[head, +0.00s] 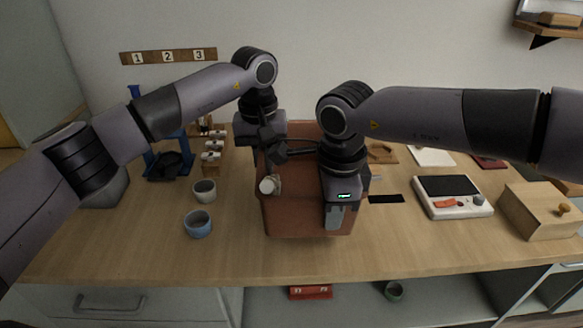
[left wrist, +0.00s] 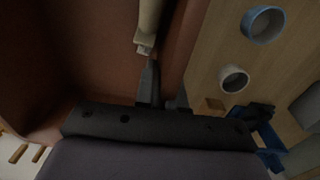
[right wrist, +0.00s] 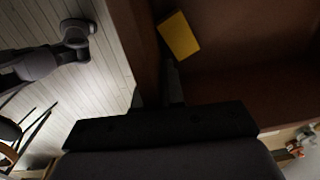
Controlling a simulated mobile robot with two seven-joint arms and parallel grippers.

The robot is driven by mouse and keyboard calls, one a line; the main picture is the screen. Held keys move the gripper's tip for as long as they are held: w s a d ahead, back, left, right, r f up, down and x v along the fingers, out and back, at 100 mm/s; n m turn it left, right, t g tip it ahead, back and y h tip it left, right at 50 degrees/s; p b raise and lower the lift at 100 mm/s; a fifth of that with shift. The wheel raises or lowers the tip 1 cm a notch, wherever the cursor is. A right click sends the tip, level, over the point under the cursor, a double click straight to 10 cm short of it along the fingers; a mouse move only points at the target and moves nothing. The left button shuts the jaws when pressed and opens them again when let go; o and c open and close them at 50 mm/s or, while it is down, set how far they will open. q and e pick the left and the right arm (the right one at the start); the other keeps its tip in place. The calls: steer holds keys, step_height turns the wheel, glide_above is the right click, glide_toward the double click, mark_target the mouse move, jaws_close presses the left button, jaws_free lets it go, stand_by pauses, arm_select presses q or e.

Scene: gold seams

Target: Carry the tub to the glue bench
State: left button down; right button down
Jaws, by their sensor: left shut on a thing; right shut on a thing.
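The tub (head: 287,217) is a reddish-brown open box at the middle of the wooden bench in the head view. My left gripper (head: 268,146) is shut on its wall at the far left part, and the wall shows between the fingers in the left wrist view (left wrist: 165,88). My right gripper (head: 337,212) is shut on the wall at the near right, also seen in the right wrist view (right wrist: 158,88). A pale cylinder (head: 268,186) is in the tub by the left wall. A yellow block (right wrist: 178,35) lies inside. I cannot tell whether the tub touches the bench.
On the bench (head: 130,245), a white cup (head: 204,190) and blue cup (head: 198,223) stand left of the tub, with a blue stand (head: 155,160) behind. At right are a black strip (head: 386,199), a scale (head: 452,196) and a wooden box (head: 540,212). The front strip is clear.

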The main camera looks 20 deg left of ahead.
arm_select(q)
steer(key=shift+a+r, duration=0.15)
steer(key=shift+a, duration=0.05)
arm_select(e)
steer(key=shift+s+d, duration=0.15)
arm_select(q)
steer(key=c, duration=1.2)
jaws_free()
steer(key=shift+c, duration=0.2)
arm_select(e)
steer(key=c, duration=1.2)
jaws_free()
steer(key=shift+c, duration=0.2)
arm_select(q)
steer(key=shift+d, duration=0.1)
arm_select(e)
steer(key=shift+r, duration=0.3)
arm_select(q)
step_height(320, 180, up, 12)
arm_select(e)
step_height(320, 180, up, 12)
steer(key=shift+s+f, duration=0.25)
